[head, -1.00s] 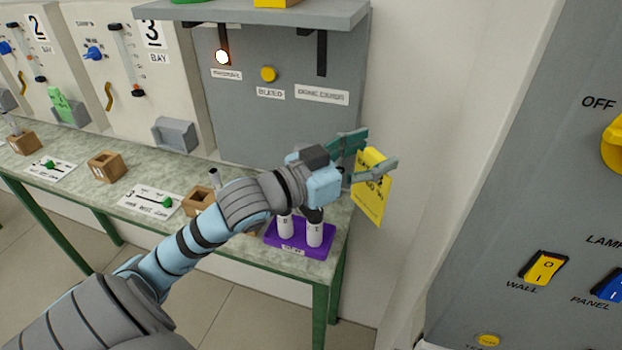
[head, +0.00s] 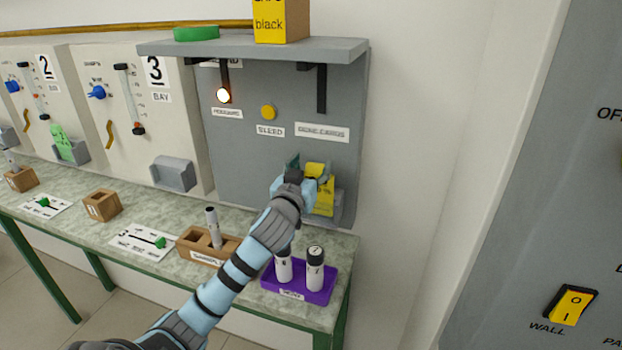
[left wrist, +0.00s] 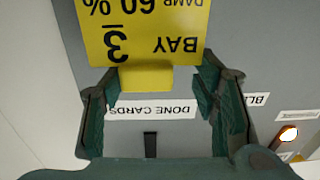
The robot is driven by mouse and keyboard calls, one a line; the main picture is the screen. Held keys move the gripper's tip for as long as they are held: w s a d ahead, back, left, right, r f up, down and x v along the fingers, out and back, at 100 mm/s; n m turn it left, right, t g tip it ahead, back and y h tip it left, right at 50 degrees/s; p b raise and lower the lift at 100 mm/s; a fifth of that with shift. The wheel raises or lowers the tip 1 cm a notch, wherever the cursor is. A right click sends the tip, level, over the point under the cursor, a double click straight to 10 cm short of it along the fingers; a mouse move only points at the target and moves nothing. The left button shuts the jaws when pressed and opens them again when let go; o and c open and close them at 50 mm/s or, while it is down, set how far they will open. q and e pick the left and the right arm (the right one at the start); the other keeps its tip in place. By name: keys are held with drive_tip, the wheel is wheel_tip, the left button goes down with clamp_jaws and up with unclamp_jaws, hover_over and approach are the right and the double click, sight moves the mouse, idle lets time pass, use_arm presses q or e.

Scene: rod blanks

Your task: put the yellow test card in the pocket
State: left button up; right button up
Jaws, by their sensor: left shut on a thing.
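The yellow test card (head: 321,203) is in front of the grey panel, below the "DONE CARDS" label (head: 322,132). In the left wrist view the card (left wrist: 145,35) reads "BAY 3" and "60 %", upside down in the picture. My left gripper (head: 312,171) is shut on the card's narrow tab, at its upper end. A grey pocket (head: 338,203) on the panel shows beside and behind the card. I cannot tell whether the card's lower edge is inside it or in front of it. My right gripper is out of view.
Below stand a purple tray (head: 300,290) with white-bodied rods and a wooden block (head: 198,248) with a rod. A shelf (head: 260,48) with a yellow-fronted box (head: 281,22) juts out above. A yellow button (head: 268,112) and a lit lamp (head: 223,95) are on the panel.

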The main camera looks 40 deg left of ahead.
use_arm(q)
drive_tip(key=shift+f, duration=0.6)
drive_tip(key=shift+s+r, duration=0.1)
drive_tip(key=shift+r, duration=0.05)
drive_tip(key=o, duration=1.3)
drive_tip(key=v, duration=1.2)
